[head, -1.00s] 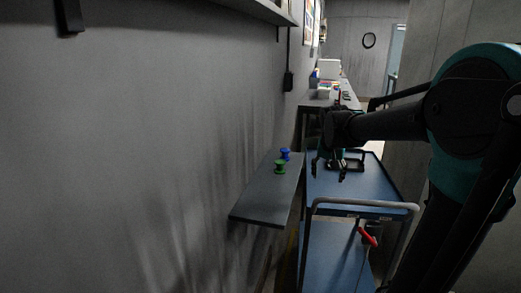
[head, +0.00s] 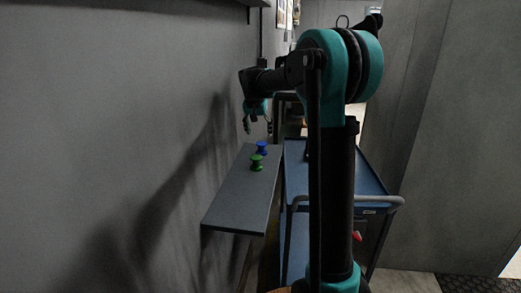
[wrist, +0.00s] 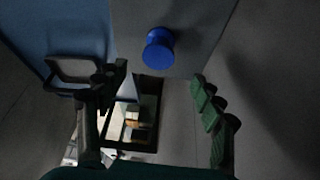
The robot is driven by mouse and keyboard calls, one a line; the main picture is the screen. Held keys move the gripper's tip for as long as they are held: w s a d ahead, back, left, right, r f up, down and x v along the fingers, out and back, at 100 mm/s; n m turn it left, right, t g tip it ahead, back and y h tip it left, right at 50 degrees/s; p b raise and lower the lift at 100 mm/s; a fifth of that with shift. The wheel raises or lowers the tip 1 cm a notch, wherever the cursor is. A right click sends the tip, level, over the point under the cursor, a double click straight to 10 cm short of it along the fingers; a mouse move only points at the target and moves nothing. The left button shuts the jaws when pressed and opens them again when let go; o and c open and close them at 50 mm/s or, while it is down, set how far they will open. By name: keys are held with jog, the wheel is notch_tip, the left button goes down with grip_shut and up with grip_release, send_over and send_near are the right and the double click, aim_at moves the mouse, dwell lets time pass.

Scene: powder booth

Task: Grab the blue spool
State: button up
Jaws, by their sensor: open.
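The blue spool (head: 262,147) stands upright on a narrow grey wall shelf (head: 238,205), just behind a green spool (head: 257,162). In the wrist view the blue spool (wrist: 158,48) shows at the top middle, beyond the open fingers. My gripper (head: 258,128) is above the far end of the shelf, pointing down, open and empty. Its two fingers also show apart in the wrist view (wrist: 155,105). The green spool is not seen in the wrist view.
A blue cart (head: 367,178) with a grey handle (head: 385,201) stands close to the right of the shelf. The grey wall (head: 110,120) runs along the shelf's left side. The near part of the shelf is bare.

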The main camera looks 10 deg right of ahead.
aim_at(261, 143)
jog(key=shift+x, duration=4.3)
jog(key=shift+s+d, duration=0.1)
jog(key=shift+d, duration=0.05)
jog(key=c, duration=1.4)
